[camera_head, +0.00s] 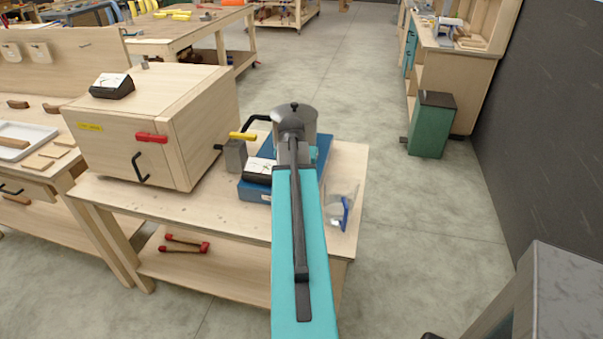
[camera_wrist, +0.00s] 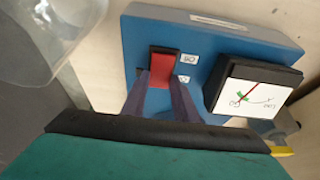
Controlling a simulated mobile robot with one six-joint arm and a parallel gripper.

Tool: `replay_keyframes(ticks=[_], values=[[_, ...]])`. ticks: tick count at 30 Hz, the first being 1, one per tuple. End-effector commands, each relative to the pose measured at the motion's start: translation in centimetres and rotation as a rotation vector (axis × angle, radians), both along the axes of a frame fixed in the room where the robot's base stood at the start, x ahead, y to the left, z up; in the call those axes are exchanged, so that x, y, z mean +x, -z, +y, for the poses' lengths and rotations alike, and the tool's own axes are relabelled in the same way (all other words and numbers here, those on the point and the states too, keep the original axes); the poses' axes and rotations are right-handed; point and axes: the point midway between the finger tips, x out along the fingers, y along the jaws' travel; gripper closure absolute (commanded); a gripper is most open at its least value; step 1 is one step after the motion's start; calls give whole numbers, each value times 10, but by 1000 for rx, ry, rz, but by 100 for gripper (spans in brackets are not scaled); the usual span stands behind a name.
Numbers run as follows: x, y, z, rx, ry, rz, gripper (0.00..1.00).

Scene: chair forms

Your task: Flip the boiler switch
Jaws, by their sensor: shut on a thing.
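The boiler's blue base box (camera_head: 253,192) stands on the wooden bench, with a grey metal vessel (camera_head: 308,117) above it; my teal arm hides much of both. In the wrist view, the blue box (camera_wrist: 210,45) carries a red switch (camera_wrist: 165,62) with small white labels beside it. My gripper (camera_wrist: 161,80) has its two dark fingers on either side of the switch's lower part and is shut on it. A black gauge with a white dial (camera_wrist: 250,97) is beside the switch. In the head view my fingers and the switch are hidden.
Open floor lies to the right.

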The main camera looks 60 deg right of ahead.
Motion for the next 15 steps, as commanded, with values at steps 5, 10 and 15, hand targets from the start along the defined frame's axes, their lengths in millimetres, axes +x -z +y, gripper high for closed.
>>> replay_keyframes(ticks=[5, 10, 15], values=[[4, -1, 1, 2, -4, -9, 63], [3, -1, 1, 1, -2, -6, 55], [2, 0, 1, 1, -2, -4, 55]])
